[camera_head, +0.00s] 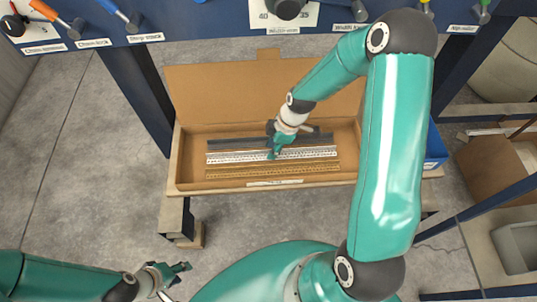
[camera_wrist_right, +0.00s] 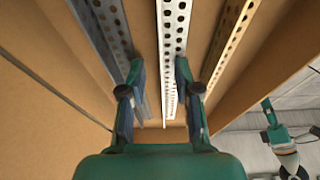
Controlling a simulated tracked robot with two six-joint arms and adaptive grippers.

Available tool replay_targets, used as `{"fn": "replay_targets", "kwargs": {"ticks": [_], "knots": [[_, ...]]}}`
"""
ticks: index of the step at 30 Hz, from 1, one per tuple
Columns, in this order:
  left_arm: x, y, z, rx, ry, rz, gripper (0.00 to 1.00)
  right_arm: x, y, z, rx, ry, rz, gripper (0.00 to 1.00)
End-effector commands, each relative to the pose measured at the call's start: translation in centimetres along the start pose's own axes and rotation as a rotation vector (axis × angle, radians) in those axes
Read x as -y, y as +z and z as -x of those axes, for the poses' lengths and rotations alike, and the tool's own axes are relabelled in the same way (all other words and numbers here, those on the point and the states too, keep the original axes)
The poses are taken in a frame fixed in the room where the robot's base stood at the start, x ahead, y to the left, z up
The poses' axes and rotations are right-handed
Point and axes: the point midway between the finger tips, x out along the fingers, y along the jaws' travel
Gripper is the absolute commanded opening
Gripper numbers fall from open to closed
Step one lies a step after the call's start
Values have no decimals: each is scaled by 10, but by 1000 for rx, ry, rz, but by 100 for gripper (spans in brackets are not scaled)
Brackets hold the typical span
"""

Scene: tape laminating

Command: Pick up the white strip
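The white strip (camera_head: 310,153) lies lengthwise in an open cardboard box, with a row of holes along it. My right gripper (camera_head: 274,153) reaches down into the box over the middle of this strip. In the right wrist view, my right gripper (camera_wrist_right: 160,66) is open, with one finger on each side of the white strip (camera_wrist_right: 173,40). The fingers appear apart from the strip, which lies nearer the right finger. My left gripper (camera_head: 178,277) is low at the left, away from the box, with its fingers apart and nothing between them.
A dark grey strip (camera_head: 232,143) lies behind the white one, and a yellow-brown strip (camera_head: 235,171) lies in front. The cardboard box (camera_head: 180,160) has low walls and a raised back flap (camera_head: 215,90). A tool rack (camera_head: 185,22) hangs behind. Another cardboard box (camera_head: 485,165) stands at right.

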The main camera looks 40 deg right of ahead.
Motion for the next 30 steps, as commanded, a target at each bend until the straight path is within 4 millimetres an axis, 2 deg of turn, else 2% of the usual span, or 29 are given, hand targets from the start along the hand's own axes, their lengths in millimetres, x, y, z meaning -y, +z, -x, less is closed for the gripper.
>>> {"fn": "replay_targets", "kwargs": {"ticks": [1, 6, 20, 25, 30], "knots": [[0, 0, 0, 0, 0, 0, 40, 0, 0, 0, 0, 0, 0, 29], [0, 0, 0, 0, 0, 0, 40, 0, 0, 0, 0, -1, 1, 1], [0, 0, 0, 0, 0, 0, 40, 0, -1, 2, 0, 0, 2, 0], [-1, 0, 3, 0, 0, 0, 40, -1, -7, 19, -1, 3, 3, 0], [-2, 0, 7, 0, 0, 0, 40, -1, -17, 50, -1, 4, 4, 0]]}}
